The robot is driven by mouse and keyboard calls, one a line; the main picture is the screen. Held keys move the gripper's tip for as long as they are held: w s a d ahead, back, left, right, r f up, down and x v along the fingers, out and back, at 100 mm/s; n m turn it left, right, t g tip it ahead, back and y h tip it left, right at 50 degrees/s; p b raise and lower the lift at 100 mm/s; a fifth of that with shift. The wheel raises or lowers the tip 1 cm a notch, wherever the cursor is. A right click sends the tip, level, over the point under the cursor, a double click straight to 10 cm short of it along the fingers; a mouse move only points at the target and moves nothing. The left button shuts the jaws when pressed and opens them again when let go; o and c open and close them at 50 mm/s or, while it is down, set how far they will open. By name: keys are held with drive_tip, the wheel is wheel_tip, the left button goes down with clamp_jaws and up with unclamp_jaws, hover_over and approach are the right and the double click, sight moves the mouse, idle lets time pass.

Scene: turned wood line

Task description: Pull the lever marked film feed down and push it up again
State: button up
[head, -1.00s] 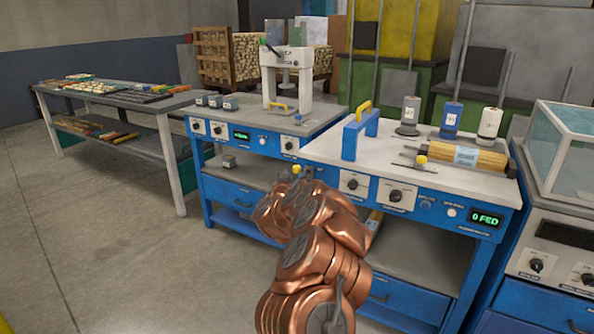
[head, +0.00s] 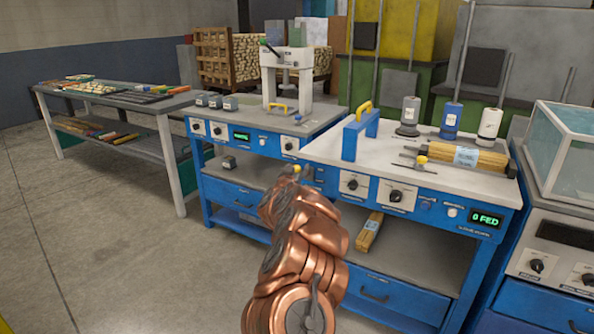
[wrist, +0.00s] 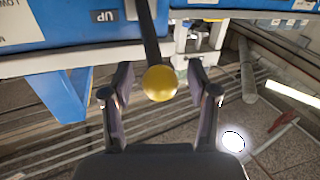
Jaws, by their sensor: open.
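A lever with a black rod (wrist: 147,30) and a yellow ball knob (wrist: 160,83) hangs from the front of the blue bench in the wrist view. The knob also shows small in the head view (head: 296,169), just beyond my arm. My gripper (wrist: 161,76) is open, with one finger on each side of the knob. Gaps show on both sides, so the fingers look apart from it. A plate marked "UP" (wrist: 104,16) is beside the rod. I cannot read a film feed label. In the head view my arm hides most of the gripper.
The blue bench with a white top (head: 330,140) carries spools, a yellow-handled blue block (head: 360,130) and a wrapped wood bundle (head: 466,158). Its display (head: 487,219) reads "0 FED". Another wood bundle (head: 369,232) lies on the shelf below. Open floor is at left.

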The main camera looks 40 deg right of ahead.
clamp_jaws()
idle(0.3)
drive_tip(key=shift+f, duration=0.15)
